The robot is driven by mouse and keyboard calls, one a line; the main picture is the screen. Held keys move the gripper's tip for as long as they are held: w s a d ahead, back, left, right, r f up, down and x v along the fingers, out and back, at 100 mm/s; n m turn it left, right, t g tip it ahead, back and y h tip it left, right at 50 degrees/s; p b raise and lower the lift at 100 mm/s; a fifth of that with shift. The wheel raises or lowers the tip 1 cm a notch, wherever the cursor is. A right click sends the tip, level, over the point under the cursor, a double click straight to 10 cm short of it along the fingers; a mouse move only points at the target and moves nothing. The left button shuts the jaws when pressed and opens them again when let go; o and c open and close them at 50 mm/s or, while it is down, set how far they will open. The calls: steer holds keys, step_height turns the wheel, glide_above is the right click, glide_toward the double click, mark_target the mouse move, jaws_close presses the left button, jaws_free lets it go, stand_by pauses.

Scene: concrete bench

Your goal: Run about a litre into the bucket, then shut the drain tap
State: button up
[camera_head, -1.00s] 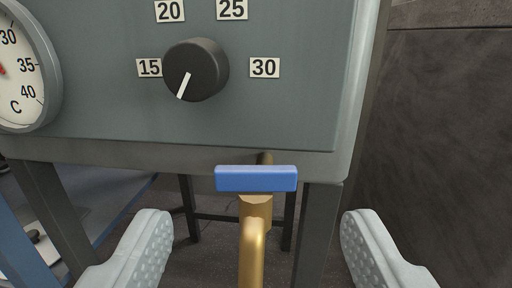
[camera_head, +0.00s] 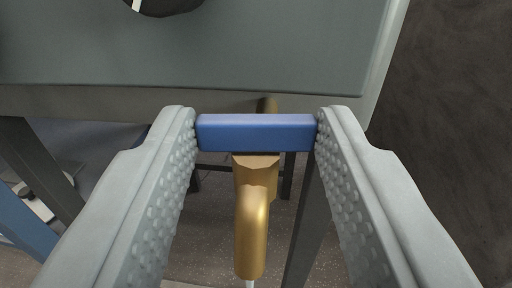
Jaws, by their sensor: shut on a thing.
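The drain tap is brass, with a spout (camera_head: 252,235) that bends down towards the bottom of the picture. Its blue bar handle (camera_head: 256,133) lies crosswise above the brass body, level in the picture. My gripper (camera_head: 256,135) is shut on the handle, one ridged grey finger at each end of the bar. A thin pale streak (camera_head: 249,284) shows just below the spout's mouth, cut off by the picture's edge; it looks like running water. The bucket is not in view.
A dark wall (camera_head: 450,120) rises at the right.

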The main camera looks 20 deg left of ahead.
steer(key=shift+a+m+h, duration=0.15)
steer(key=shift+m+h, duration=0.15)
steer(key=shift+h, duration=0.1)
steer(key=shift+m+t+h, duration=0.4)
steer(key=shift+h, duration=0.2)
steer(key=o, duration=1)
steer(key=shift+s, duration=0.1)
